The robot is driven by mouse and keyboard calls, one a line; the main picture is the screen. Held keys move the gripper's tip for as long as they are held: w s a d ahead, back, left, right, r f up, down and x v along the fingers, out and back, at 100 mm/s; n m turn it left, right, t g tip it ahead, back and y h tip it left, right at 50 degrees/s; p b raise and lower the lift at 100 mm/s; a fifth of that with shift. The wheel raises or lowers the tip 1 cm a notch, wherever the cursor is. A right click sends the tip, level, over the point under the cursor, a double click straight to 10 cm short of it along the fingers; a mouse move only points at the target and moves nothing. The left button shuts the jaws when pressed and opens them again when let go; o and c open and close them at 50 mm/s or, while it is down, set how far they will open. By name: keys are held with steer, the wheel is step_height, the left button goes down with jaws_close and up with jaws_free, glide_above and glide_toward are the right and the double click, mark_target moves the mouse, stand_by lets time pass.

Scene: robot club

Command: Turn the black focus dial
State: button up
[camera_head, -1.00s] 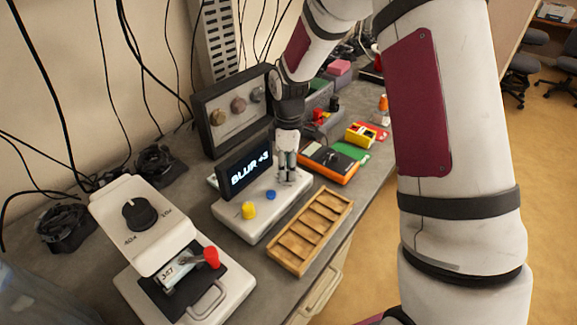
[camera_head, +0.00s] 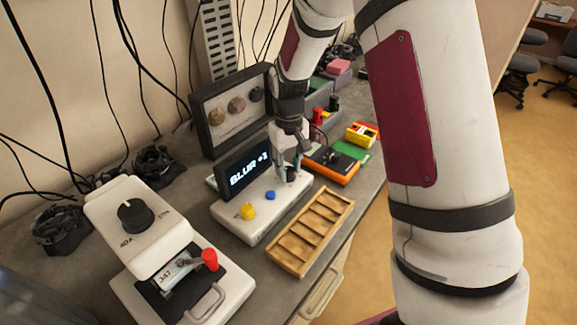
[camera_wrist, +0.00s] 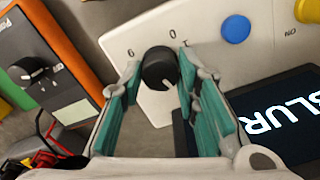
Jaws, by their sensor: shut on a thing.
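The black focus dial (camera_head: 292,174) stands at the right end of a white console (camera_head: 228,222). In the wrist view the round dial (camera_wrist: 159,70) has a white pointer mark, with printed marks beside it. My gripper (camera_head: 287,168) is shut on the dial from above, its teal finger pads on either side of it. In the wrist view my gripper (camera_wrist: 162,76) has one finger left of the dial and one right. The console's screen (camera_head: 248,173) reads "BLUR +1"; part of it shows in the wrist view (camera_wrist: 275,115).
A blue button (camera_head: 270,195) and a yellow knob (camera_head: 248,211) sit on the console. A wooden tray (camera_head: 312,232) lies in front. An orange-edged meter (camera_head: 333,165) stands close on the right. A white device with a dial (camera_head: 135,216) is at left; a dark panel (camera_head: 232,108) stands behind.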

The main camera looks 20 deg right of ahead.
mark_target(288, 169)
steer(key=m, duration=0.7)
stand_by(0.5)
steer(key=o, duration=1.2)
step_height(288, 169, up, 12)
steer(key=shift+f, duration=0.1)
